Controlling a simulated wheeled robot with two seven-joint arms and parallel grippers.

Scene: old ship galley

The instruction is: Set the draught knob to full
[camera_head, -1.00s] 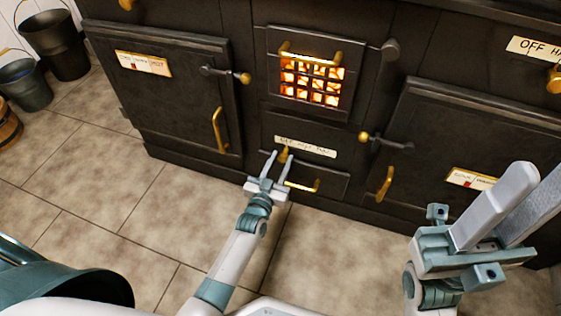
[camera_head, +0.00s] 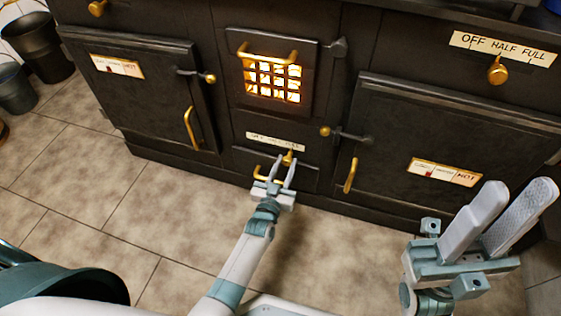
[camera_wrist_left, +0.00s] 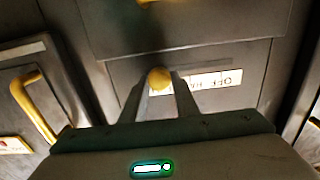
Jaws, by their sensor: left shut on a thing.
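The draught knob (camera_head: 289,157) is a small brass knob under a cream label strip (camera_head: 276,141) on the black stove, below the glowing fire grate. It sits under the right part of the strip, by the FULL end. My left gripper (camera_head: 283,164) is shut on it. In the left wrist view the knob (camera_wrist_left: 159,78) shows between the two fingers, and the label (camera_wrist_left: 212,80) appears upside down with OFF at the far end from the knob. My right gripper (camera_head: 520,186) is open and empty at the lower right, away from the stove front.
A second OFF HALF FULL label (camera_head: 503,48) with a brass knob (camera_head: 497,70) is at the upper right. Oven doors with brass handles flank the grate (camera_head: 272,80). A brass drawer handle (camera_head: 266,176) is close to my left gripper. Buckets (camera_head: 36,45) stand far left; the tiled floor is clear.

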